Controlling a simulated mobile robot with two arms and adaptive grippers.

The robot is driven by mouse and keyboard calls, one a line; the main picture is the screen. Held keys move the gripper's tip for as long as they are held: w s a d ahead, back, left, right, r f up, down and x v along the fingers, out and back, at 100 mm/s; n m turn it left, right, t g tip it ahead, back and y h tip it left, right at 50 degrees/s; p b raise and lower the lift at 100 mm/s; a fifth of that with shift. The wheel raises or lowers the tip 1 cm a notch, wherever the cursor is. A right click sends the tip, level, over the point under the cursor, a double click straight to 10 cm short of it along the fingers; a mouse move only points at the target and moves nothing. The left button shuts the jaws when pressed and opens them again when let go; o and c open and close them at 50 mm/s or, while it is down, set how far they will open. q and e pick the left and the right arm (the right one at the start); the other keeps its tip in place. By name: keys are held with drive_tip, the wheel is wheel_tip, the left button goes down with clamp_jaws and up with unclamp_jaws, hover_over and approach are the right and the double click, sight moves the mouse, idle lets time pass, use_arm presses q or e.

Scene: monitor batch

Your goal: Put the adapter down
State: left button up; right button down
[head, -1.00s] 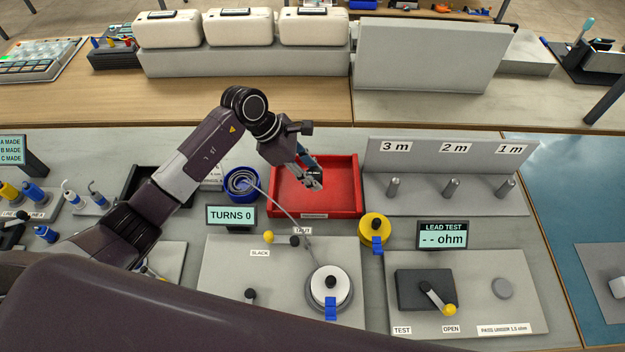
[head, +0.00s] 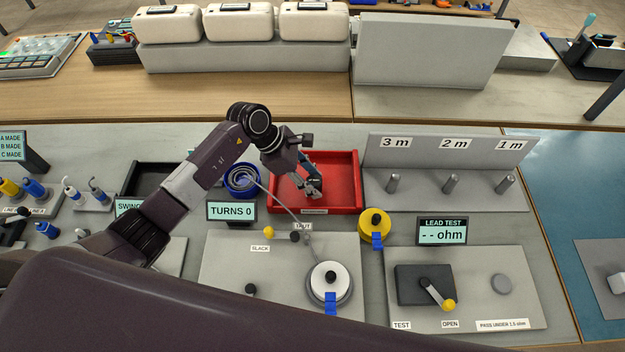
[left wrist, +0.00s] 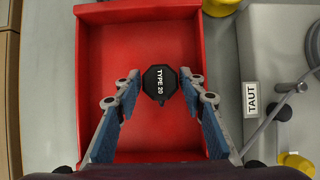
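The adapter, a black eight-sided piece marked TYPE 20 (left wrist: 160,82), shows in the left wrist view over the floor of the red tray (left wrist: 95,60). My left gripper (left wrist: 160,88) has its two blue-padded fingers on either side of it, with narrow gaps showing between pads and adapter. In the head view the left gripper (head: 312,189) reaches down into the red tray (head: 345,180), near its front wall. There the adapter is hard to make out behind the fingers. My right gripper is not in view.
A blue round holder (head: 240,182) with coiled cable stands left of the tray. In front are a winding plate (head: 225,285) and the TURNS display (head: 231,212). The tray's right part is clear.

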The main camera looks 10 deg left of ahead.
use_arm(q)
drive_tip(key=shift+o, duration=0.7)
drive_tip(key=shift+r, duration=0.1)
drive_tip(key=shift+r+p, duration=0.45)
drive_tip(key=shift+p, duration=0.15)
drive_tip(key=b+v, duration=0.3)
drive_tip(key=v, duration=0.8)
drive_tip(key=shift+a+r, duration=0.2)
drive_tip(key=shift+a, duration=0.1)
drive_tip(key=shift+s, duration=0.1)
